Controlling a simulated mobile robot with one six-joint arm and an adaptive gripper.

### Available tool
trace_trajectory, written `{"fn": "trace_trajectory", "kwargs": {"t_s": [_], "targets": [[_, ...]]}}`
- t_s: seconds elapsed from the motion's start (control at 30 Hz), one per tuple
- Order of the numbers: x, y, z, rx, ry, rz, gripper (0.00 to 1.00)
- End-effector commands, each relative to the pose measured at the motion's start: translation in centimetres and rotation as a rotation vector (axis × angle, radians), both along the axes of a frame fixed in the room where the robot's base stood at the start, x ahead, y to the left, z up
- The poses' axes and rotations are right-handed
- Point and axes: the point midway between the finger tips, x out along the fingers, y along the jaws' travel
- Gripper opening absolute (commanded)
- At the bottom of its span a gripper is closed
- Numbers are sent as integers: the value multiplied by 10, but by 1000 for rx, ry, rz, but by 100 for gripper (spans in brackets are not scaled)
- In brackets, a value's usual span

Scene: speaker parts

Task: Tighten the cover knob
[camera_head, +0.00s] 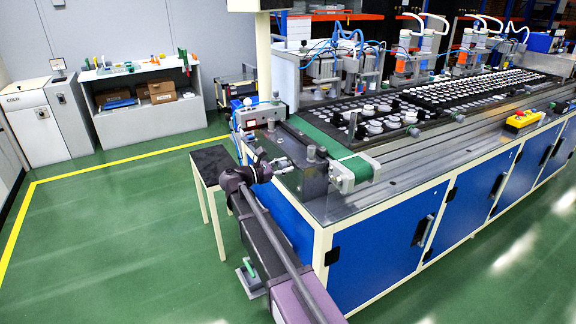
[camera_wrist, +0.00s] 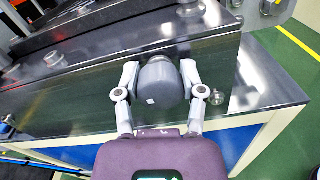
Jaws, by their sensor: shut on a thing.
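The cover knob (camera_wrist: 158,84) is a dark grey rounded knob on the side of a dark metal cover (camera_wrist: 90,98) in the wrist view. My gripper (camera_wrist: 159,74) has one finger on each side of the knob and is shut on it. A small pale mark shows on the knob's face. In the head view, my gripper (camera_head: 262,158) is at the near end of the machine, against the metal housing (camera_head: 288,180). The knob itself cannot be made out clearly there, and its turn angle cannot be told.
A green conveyor belt (camera_head: 355,167) ends right beside the housing. The long machine bench (camera_head: 400,172) with blue doors runs to the right. A small dark-topped stand (camera_head: 211,163) is to the left of my gripper. The green floor (camera_head: 110,230) at left is clear.

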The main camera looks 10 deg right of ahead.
Motion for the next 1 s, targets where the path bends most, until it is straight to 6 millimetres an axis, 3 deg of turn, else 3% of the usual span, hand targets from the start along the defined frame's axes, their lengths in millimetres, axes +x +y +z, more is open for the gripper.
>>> {"fn": "trace_trajectory", "kwargs": {"t_s": [0.37,1.0], "targets": [[4,8,0,73,-228,17,4],[4,9,0,258,-801,18,4]]}}
